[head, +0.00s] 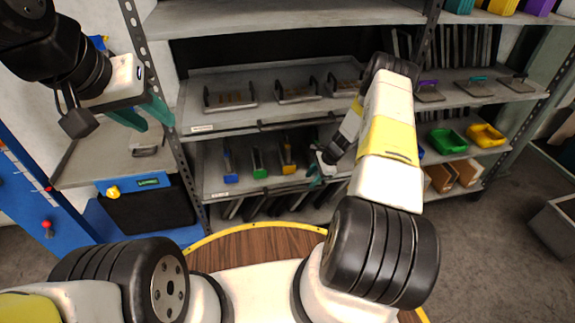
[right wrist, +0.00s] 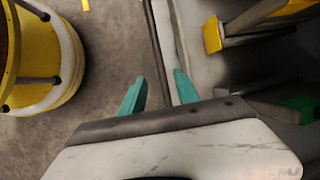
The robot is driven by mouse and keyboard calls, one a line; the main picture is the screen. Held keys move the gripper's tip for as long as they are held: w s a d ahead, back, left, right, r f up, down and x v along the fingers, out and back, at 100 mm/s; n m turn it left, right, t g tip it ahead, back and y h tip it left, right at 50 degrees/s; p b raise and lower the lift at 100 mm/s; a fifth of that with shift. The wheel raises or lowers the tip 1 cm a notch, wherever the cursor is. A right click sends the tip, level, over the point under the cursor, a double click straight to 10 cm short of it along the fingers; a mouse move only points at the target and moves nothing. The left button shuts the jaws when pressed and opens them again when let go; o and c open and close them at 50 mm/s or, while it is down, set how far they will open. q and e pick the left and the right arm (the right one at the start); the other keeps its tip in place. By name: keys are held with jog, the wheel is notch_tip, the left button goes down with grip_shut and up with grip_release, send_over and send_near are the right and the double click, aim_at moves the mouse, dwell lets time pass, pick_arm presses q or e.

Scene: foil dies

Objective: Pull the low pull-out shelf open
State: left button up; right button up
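The low pull-out shelf (head: 212,178) is a grey board in the rack, under another pull-out shelf. Tools with blue, green and yellow ends stand on it. My right gripper (head: 318,172) is at its front edge, right of the tools, partly hidden by my arm. In the right wrist view, the open teal fingers (right wrist: 160,92) lie on either side of the shelf's long grey front edge (right wrist: 163,45). I cannot tell whether they touch it. My left gripper (head: 143,114) is open and empty, left of the rack.
The upper pull-out shelf (head: 190,110) carries several handled metal plates. Green and yellow bins (head: 485,134) stand at the right. A blue cart (head: 100,218) stands at the left. A round wooden top with a yellow rim (head: 240,229) is in front of the rack.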

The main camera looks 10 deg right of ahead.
aim_at(303, 191)
jog(key=x, duration=0.7)
jog(key=shift+a+f, duration=0.2)
jog(key=shift+f, duration=0.15)
grip_shut()
dwell(1.1)
